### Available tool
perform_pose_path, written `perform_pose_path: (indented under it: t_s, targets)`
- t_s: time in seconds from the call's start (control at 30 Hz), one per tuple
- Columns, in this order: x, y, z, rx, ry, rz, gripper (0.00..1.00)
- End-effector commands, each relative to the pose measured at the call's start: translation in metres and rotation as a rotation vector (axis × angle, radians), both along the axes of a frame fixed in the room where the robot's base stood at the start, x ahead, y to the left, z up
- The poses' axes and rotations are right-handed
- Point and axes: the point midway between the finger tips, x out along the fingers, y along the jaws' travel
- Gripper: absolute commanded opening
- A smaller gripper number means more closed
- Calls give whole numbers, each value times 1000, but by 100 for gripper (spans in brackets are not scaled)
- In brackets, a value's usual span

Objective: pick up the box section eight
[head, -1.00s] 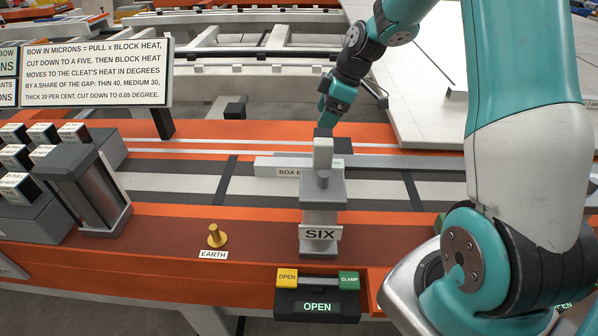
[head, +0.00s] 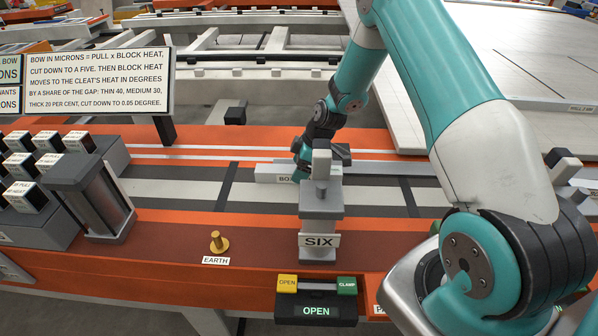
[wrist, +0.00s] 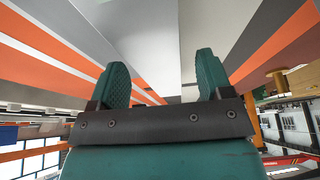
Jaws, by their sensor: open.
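The box section (head: 267,172) is a pale grey bar lying on the jig behind the clamp marked SIX. Only the start of its label shows in the head view; my gripper and the clamp hide the rest. My gripper (head: 299,176) is low at the bar, just behind and left of the clamp post. In the wrist view my gripper (wrist: 162,80) has its two teal fingers wide apart. A pale grey surface (wrist: 150,45) shows between and beyond them; I cannot tell whether the fingers touch it.
The grey clamp SIX (head: 320,215) stands in front of the bar, with an OPEN display (head: 316,310) below it. A brass EARTH stud (head: 217,241) and a rack of labelled blocks (head: 40,215) are to the left. A large pale panel (head: 480,100) lies at the right.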

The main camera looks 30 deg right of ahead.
Motion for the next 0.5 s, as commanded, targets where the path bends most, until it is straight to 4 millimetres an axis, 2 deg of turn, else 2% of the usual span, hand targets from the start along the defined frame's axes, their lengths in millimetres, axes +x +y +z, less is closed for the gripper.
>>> perform_pose_path:
  t_s: [0.27, 0.5]
  targets:
    - [1, 1, -4, -1, -2, -1, 72]
    - [1, 1, -4, 0, 0, -1, 17]
